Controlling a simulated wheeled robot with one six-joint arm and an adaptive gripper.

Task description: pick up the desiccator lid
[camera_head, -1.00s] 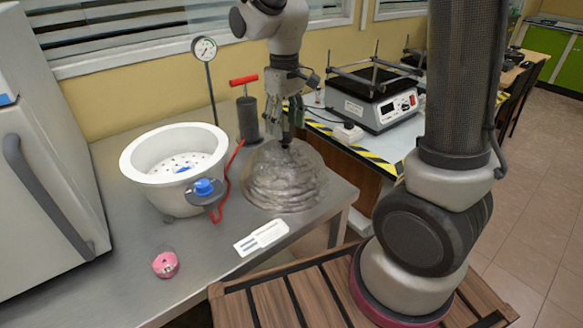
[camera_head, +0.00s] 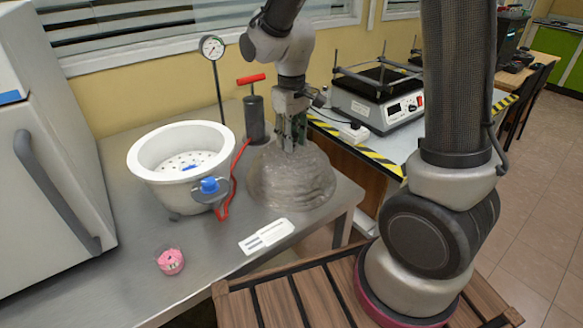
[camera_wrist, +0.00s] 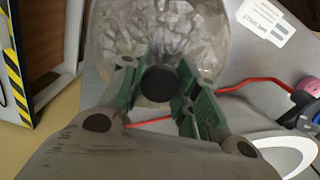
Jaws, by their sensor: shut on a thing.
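The desiccator lid (camera_head: 290,178) is a clear, faceted glass dome with a dark knob on top. It is on the steel bench, right of the white desiccator bowl (camera_head: 150,178); I cannot tell whether it is slightly raised. My gripper (camera_head: 291,143) is above the dome and shut on its knob. In the wrist view the green-padded fingers (camera_wrist: 155,98) are on either side of the black knob (camera_wrist: 158,83), with the glass dome (camera_wrist: 158,35) beyond. The knob is hidden behind the fingers in the head view. The bowl is open and shows a perforated white plate inside.
A vacuum gauge (camera_head: 212,48) on a thin post and a hand pump (camera_head: 254,118) with a red handle stand behind. A red hose (camera_head: 233,172) runs between bowl and dome. A label card (camera_head: 267,237) and a pink jar (camera_head: 171,262) lie in front.

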